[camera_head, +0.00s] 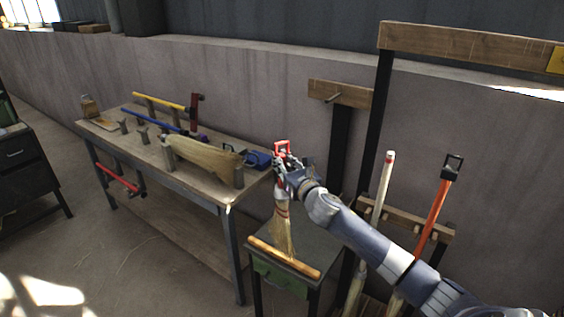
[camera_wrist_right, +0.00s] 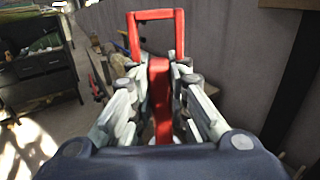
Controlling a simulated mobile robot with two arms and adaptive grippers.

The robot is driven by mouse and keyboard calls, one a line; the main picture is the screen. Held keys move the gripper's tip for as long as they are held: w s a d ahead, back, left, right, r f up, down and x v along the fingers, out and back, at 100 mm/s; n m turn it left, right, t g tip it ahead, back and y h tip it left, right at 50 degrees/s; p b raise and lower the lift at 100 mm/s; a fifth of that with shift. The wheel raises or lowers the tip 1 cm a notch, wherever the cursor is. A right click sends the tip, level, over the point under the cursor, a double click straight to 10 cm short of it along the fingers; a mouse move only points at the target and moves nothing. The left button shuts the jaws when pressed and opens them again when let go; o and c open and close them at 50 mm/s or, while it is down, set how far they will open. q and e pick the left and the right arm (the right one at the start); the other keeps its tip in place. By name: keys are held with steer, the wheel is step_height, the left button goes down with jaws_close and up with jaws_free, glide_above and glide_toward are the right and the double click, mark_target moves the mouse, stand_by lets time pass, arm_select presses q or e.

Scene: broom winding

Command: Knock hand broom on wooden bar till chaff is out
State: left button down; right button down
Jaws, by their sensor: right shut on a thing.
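The hand broom (camera_head: 283,228) hangs bristles down from my right gripper (camera_head: 288,172) in the head view. Its red loop handle (camera_head: 282,147) stands above the fingers. In the right wrist view the red handle (camera_wrist_right: 160,85) sits between the closed fingers (camera_wrist_right: 160,75). The wooden bar (camera_head: 284,257) lies across the small dark stand below, and the bristles reach down to just behind or at the bar; I cannot tell whether they touch. Chaff in the bristles is too small to make out. My left gripper is not in view.
A long workbench (camera_head: 190,185) on the left carries a large pale broom head (camera_head: 205,158), a yellow-handled tool (camera_head: 160,99) and a blue item (camera_head: 258,160). Long-handled tools (camera_head: 437,205) stand in a rack on the right. A grey wall runs behind.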

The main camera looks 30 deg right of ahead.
step_height(320, 180, down, 6)
steer(key=b, duration=0.4)
steer(key=shift+r+b, duration=0.15)
steer(key=shift+b, duration=0.25)
steer(key=shift+r+p, duration=0.4)
steer(key=shift+p, duration=0.05)
step_height(320, 180, up, 5)
steer(key=p, duration=0.5)
steer(key=shift+r, duration=0.2)
steer(key=shift+f, duration=0.2)
